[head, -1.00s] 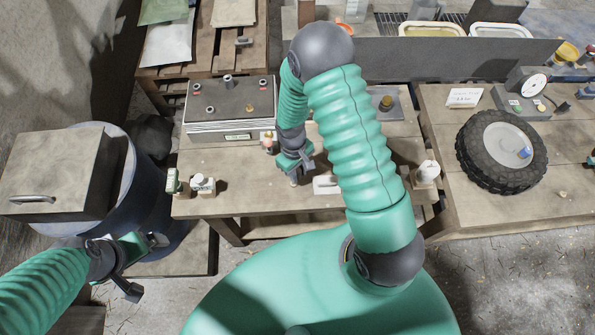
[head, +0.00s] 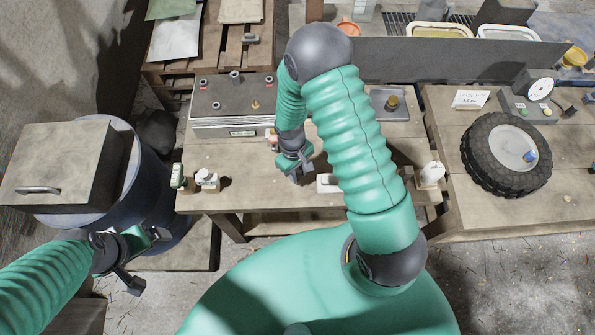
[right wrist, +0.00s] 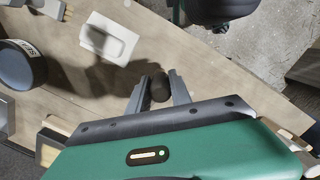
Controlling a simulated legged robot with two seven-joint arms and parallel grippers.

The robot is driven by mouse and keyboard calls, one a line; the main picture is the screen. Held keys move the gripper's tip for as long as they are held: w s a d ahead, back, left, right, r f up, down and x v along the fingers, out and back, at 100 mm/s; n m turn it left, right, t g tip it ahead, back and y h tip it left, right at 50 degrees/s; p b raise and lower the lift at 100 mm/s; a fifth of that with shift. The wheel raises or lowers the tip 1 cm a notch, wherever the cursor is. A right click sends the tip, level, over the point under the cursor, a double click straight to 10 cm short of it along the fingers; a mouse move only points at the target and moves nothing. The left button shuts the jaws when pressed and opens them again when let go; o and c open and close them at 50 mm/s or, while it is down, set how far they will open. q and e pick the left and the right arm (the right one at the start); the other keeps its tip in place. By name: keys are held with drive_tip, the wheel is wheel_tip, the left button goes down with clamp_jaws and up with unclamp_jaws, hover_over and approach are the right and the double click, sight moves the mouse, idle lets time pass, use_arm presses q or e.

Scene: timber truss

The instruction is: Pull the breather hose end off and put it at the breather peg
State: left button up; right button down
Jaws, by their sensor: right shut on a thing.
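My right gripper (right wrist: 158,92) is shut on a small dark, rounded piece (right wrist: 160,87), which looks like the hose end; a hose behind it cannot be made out. In the head view my right gripper (head: 299,172) is low over the front middle of the wooden bench (head: 255,190), partly hidden by its own wrist. My left gripper (head: 148,262) is open and empty, in front of the blue drum at the left. I cannot tell which post is the breather peg. Small posts stand on a dark-topped box (head: 232,92) behind the right gripper.
A white plate (right wrist: 108,38) lies on the bench near the right gripper. White fittings stand at the bench's left (head: 207,180) and right (head: 431,174) front. A blue drum (head: 150,190) stands left, a tyre (head: 506,153) right. Bare bench lies between the left fittings and the gripper.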

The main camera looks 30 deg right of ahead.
drive_tip(key=shift+d+f, duration=0.1)
idle(0.3)
drive_tip(key=shift+f+b, duration=1.15)
drive_tip(key=shift+f, duration=0.4)
drive_tip(key=c, duration=1.1)
unclamp_jaws()
drive_tip(key=shift+r, duration=0.1)
